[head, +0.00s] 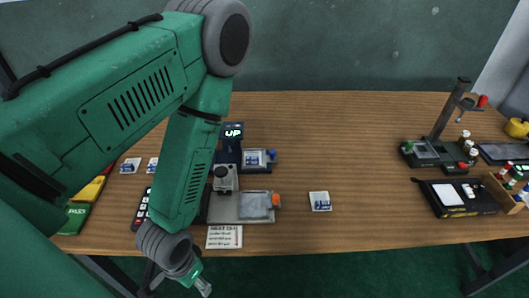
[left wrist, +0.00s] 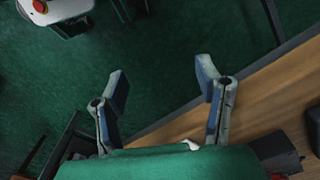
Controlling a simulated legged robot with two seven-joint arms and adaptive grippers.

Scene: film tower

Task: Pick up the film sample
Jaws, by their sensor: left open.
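Small white square film samples with blue print show in the head view. One film sample (head: 320,201) lies flat alone on the table, right of the grey-plated device. Another (head: 254,158) sits on the device with the lit display. Two more (head: 130,165) lie at the left, partly beside my arm. My left gripper (head: 203,287) hangs beyond the table's front edge, low in the head view and apart from all samples. In the left wrist view its two fingers (left wrist: 163,84) are spread with nothing between them. My right gripper is not in view.
The wooden table (head: 350,140) has clear room in its middle. A grey-plated device (head: 238,208) and a white printed card (head: 224,237) stand near the front. A stand (head: 437,130), black case (head: 458,197) and wooden rack (head: 505,192) are at the right. My left arm hides part of the left side.

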